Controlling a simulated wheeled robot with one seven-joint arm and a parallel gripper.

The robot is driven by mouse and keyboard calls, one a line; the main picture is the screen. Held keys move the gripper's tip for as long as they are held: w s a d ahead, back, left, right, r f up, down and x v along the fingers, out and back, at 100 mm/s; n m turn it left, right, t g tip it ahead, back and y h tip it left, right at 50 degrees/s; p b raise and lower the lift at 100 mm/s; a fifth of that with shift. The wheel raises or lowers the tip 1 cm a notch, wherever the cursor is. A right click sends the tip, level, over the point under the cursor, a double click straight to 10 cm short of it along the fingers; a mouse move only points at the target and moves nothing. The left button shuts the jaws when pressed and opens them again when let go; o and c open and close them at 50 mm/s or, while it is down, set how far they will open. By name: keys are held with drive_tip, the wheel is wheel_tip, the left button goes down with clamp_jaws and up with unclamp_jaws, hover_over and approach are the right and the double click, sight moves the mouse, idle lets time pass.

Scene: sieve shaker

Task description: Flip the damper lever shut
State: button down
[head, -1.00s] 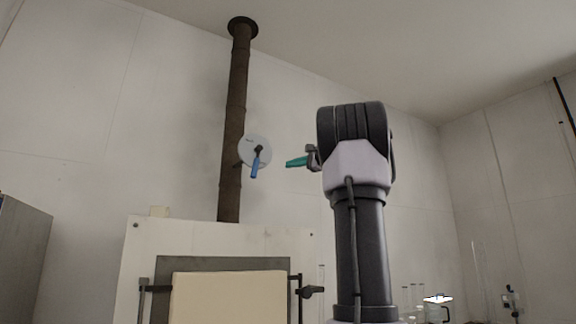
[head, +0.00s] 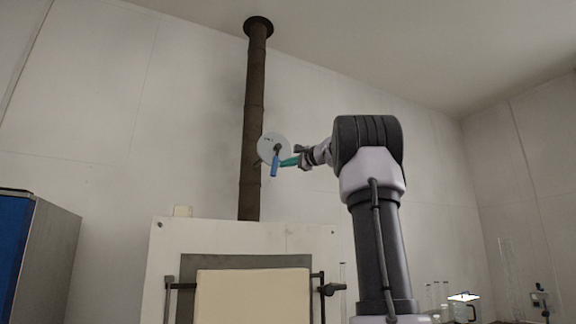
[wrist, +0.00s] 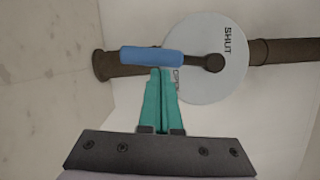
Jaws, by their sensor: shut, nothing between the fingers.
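The damper lever has a blue handle (head: 275,167) and a dark arm. It hangs almost straight down along the flue from its pivot on a pale round dial (head: 267,144). In the wrist view the blue handle (wrist: 151,56) lies across the top of my fingers, and the dial (wrist: 232,80) reads SHUT, with another label partly hidden near the lever. My gripper (head: 284,162) is shut and empty, its teal fingertips (wrist: 158,72) right beside the handle's right side in the head view. I cannot tell whether they touch.
The brown flue pipe (head: 252,110) rises behind the dial to the ceiling. Below is a white furnace front (head: 165,262) with a cream door (head: 252,296). A blue-sided grey cabinet (head: 50,255) stands left. Glassware (head: 460,312) stands at lower right.

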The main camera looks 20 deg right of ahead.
drive_tip(key=shift+a, duration=0.15)
drive_tip(key=shift+a+m, duration=0.15)
drive_tip(key=shift+m, duration=0.25)
drive_tip(key=shift+a+t, duration=0.15)
drive_tip(key=shift+t, duration=0.15)
drive_tip(key=shift+s+a+m+t, duration=0.1)
drive_tip(key=shift+a+m+t, duration=0.1)
drive_tip(key=shift+a+m, duration=0.45)
drive_tip(key=shift+a+m+t, duration=0.2)
drive_tip(key=shift+a+m, duration=0.15)
drive_tip(key=shift+m, duration=0.6)
drive_tip(key=a+r+m+t+h, duration=0.2)
drive_tip(key=a+r+m+h, duration=0.3)
drive_tip(key=m, duration=1.1)
drive_tip(key=shift+a+t+h, duration=0.4)
drive_tip(key=shift+a+h, duration=0.1)
drive_tip(key=shift+a, duration=0.1)
